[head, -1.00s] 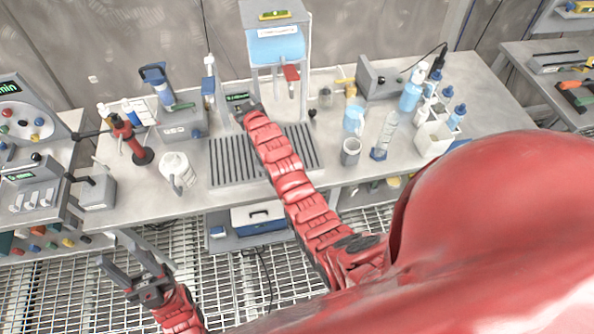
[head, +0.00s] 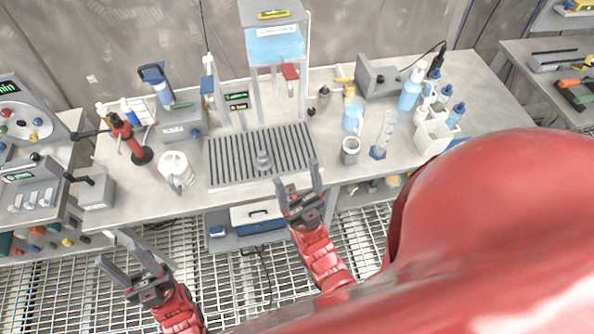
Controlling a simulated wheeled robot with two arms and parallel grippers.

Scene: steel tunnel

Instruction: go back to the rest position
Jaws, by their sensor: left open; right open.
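My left gripper (head: 128,275) is open and empty, low at the left over the metal grating in front of the bench. My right gripper (head: 299,184) is open and empty at the bench's front edge, just in front of the slatted drain tray (head: 222,163).
The bench (head: 330,183) carries a white mug (head: 176,170), a red stand (head: 130,140), a grey cup (head: 350,151), a clear cylinder (head: 384,135) and blue bottles (head: 411,90). A blue-fronted drawer box (head: 258,218) sits below. Open floor grating (head: 60,290) lies in front.

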